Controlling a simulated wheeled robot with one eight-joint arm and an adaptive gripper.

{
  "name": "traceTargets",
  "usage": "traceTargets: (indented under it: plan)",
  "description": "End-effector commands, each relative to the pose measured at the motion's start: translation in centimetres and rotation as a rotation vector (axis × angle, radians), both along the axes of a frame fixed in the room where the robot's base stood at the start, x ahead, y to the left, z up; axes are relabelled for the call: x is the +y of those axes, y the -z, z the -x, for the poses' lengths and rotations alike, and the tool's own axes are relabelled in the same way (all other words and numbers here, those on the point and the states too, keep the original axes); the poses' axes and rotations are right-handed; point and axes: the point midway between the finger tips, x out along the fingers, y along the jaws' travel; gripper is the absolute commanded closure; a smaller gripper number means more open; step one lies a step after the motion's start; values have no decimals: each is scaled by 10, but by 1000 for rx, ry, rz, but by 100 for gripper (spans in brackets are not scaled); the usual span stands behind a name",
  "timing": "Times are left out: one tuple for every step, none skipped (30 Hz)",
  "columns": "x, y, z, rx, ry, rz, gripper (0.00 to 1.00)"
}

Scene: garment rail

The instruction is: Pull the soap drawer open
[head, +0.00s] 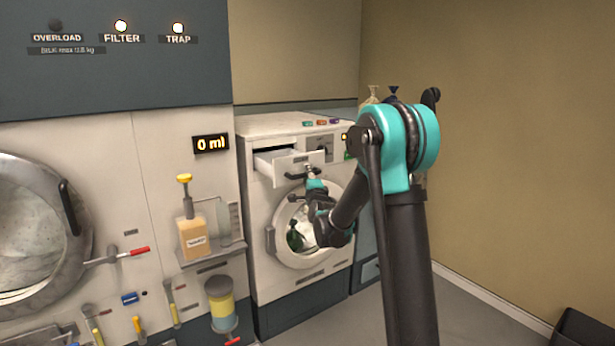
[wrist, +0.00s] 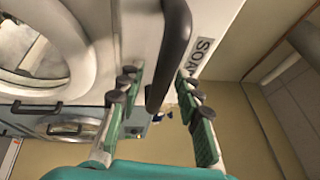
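The soap drawer (head: 290,165) sticks out of the upper front of the white washing machine, with a dark opening showing above it. Its dark bar handle (head: 297,175) is on the drawer front. In the wrist view the handle (wrist: 174,45) runs down between the two fingers of my gripper (wrist: 160,76), beside a label reading SOAP (wrist: 201,57). The fingers stand apart, one on each side of the handle, with gaps visible.
The machine's round door (head: 272,242) lies below the drawer. To the left are a soap pump bottle (head: 193,238) on a shelf and a larger machine with a round door (head: 30,225). Open floor (head: 470,312) lies at the right, with a dark bin (head: 582,328).

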Motion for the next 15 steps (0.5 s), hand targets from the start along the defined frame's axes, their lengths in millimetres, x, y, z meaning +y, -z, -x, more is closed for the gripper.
traceTargets:
  plan:
    - [0, 0, 0, 0, 0, 0, 62]
    - [0, 0, 0, 0, 0, 0, 62]
    - [0, 0, 0, 0, 0, 0, 62]
    - [0, 0, 0, -1, 1, 0, 62]
    - [0, 0, 0, -1, 1, 0, 62]
    - [0, 0, 0, -1, 1, 0, 62]
    - [0, 0, 0, -1, 1, 0, 62]
    - [0, 0, 0, -1, 1, 0, 62]
    - [-1, 0, 1, -1, 1, 0, 62]
    - [-1, 0, 3, -1, 1, 0, 62]
    - [-1, 0, 5, -1, 1, 0, 62]
    - [-2, 1, 9, -1, 1, 0, 62]
    - [-2, 2, 12, -1, 1, 0, 62]
    - [-3, 2, 17, -1, 1, 0, 62]
    - [-4, 4, 24, -1, 1, 0, 62]
